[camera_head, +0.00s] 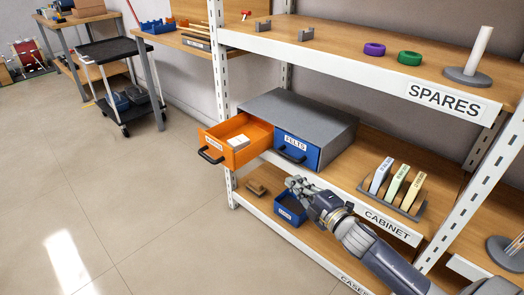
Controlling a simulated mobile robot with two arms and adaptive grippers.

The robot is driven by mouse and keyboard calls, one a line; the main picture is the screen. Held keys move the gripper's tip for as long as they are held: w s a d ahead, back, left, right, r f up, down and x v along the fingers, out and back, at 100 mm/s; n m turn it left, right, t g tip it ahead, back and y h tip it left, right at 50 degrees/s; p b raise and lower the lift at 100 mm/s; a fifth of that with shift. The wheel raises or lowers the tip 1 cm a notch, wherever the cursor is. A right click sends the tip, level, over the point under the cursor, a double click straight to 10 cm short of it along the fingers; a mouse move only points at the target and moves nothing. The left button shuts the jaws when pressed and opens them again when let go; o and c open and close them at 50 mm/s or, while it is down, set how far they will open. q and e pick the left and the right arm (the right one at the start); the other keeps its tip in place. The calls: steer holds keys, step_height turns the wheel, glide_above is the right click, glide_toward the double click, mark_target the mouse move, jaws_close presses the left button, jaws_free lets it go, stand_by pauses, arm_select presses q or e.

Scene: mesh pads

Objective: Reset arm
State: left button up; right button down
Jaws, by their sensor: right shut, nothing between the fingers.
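My right gripper (296,186) reaches in from the lower right, in front of the shelving. It is shut and empty. Its fingertips show in front of the lower part of the rack, just below the blue drawer (297,148) labelled FELTS and above a small blue bin (290,208). The bin is partly hidden by the gripper. The orange drawer (237,141) of the grey cabinet (300,115) is pulled out, with a pale item (238,142) inside. The blue drawer looks closed. My left gripper is not in view.
The upper shelf (330,45) holds a purple ring (374,49), a green ring (409,58) and a white post (479,50). A rack of labelled upright pieces (392,188) stands right of the cabinet. A black cart (107,50) stands at the back left. The floor (120,190) on the left is clear.

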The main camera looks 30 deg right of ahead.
steer(key=shift+a+f, duration=0.1)
